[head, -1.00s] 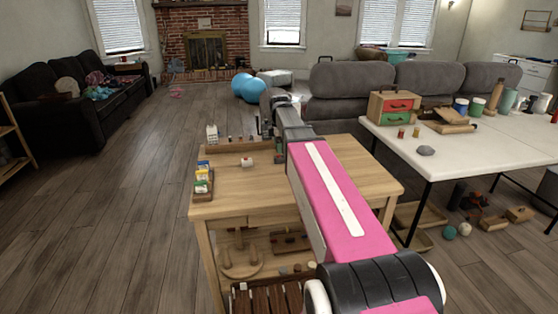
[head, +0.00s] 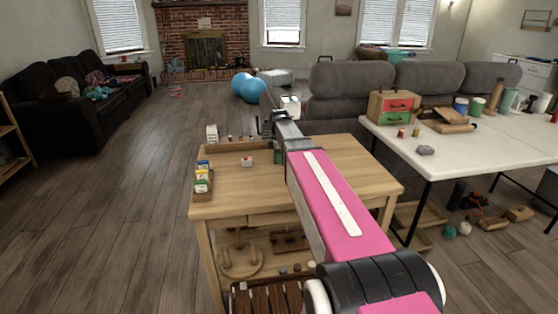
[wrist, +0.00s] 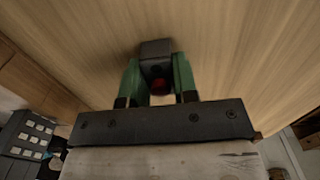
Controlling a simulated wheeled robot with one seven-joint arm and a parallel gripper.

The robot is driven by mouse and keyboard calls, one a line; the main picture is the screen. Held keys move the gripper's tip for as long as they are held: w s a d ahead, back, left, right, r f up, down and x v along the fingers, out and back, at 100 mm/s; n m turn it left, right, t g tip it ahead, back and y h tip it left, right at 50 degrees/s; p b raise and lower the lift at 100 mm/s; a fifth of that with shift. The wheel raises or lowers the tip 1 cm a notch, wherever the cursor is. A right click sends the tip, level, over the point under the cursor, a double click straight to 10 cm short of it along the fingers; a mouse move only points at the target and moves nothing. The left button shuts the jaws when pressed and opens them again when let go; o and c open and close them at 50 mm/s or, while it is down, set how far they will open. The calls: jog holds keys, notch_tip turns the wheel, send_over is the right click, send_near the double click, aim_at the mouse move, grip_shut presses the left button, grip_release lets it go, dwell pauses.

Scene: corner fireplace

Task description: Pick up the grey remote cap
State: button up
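In the wrist view, a small dark grey block, which looks like the grey remote cap (wrist: 156,48), sits between the green fingers of my gripper (wrist: 158,78). The fingers lie against its two sides and look shut on it. The wooden table top (wrist: 235,70) fills the view behind. In the head view my gripper (head: 266,124) is at the far edge of the wooden table (head: 222,190), small and partly hidden by my arm. The cap cannot be made out there.
A small white and red item (head: 247,161) lies near a low wooden tray (head: 232,146). A white table (head: 455,150) with several objects stands to the right.

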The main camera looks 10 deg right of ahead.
jog(key=shift+r, duration=0.1)
jog(key=shift+c, duration=0.3)
jog(key=shift+r, duration=0.55)
jog(key=r, duration=0.2)
jog(key=a+r, duration=0.1)
jog(key=shift+s+r, duration=0.3)
jog(key=shift+s, duration=0.1)
jog(key=s+a+r, duration=0.4)
jog(key=a+r, duration=0.1)
jog(key=a, duration=0.3)
notch_tip(320, 180, up, 11)
send_over(266, 119)
jog(key=shift+a, duration=0.1)
jog(key=shift+w+d+r, duration=0.2)
jog(key=shift+w, duration=0.1)
jog(key=shift+f, duration=0.1)
jog(key=shift+f, duration=3.1)
